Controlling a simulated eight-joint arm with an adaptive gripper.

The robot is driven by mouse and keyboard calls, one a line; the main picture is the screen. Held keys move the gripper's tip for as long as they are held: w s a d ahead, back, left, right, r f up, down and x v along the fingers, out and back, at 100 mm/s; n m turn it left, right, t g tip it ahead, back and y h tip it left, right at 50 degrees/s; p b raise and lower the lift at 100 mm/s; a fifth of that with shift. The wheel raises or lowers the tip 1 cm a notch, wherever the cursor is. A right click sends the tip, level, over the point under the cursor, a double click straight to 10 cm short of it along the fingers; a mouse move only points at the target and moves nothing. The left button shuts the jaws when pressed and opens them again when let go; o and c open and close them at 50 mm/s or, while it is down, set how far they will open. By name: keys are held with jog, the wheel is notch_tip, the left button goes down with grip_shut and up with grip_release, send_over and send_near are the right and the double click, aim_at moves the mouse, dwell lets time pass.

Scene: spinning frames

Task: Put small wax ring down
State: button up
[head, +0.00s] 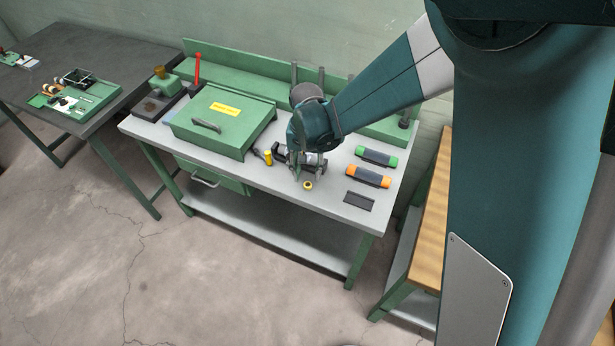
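A small yellow ring with a dark centre (307,185), which looks like the wax ring, is at the front of the grey workbench top (330,198). My gripper (298,178) points down over the bench, just left of and behind the ring. The fingers are small and partly merged with dark items behind them. I cannot tell whether they are open or shut, or whether they touch the ring. The ring appears to rest on the bench top.
A green box with a yellow label (224,108) stands left of my gripper, with a small yellow cylinder (268,157) near it. Green-ended (376,156) and orange-ended (368,177) rollers and a dark flat plate (358,201) lie to the right. Bare bench lies around the ring.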

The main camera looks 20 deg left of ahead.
notch_tip(320, 180, up, 6)
jog(key=shift+r, duration=0.15)
dwell(0.3)
dwell(0.6)
jog(key=d+r+t, duration=0.1)
jog(key=d+r, duration=0.5)
jog(key=d, duration=0.3)
jog(key=d+r+m+t+y, duration=0.1)
jog(key=d+r, duration=0.4)
jog(key=d, duration=0.4)
jog(key=d+r+t, duration=0.1)
jog(key=d+r, duration=0.5)
jog(key=d, duration=0.3)
jog(key=s+d+r+t, duration=0.1)
jog(key=s+d, duration=0.3)
jog(key=d, duration=0.3)
jog(key=s+d+r+m+t, duration=0.1)
jog(key=s+d, duration=0.3)
jog(key=d, duration=0.3)
jog(key=s+d+r+t+h, duration=0.1)
jog(key=s+d, duration=0.3)
jog(key=d, duration=0.4)
jog(key=shift+r+m+t, duration=0.4)
jog(key=shift+t, duration=0.2)
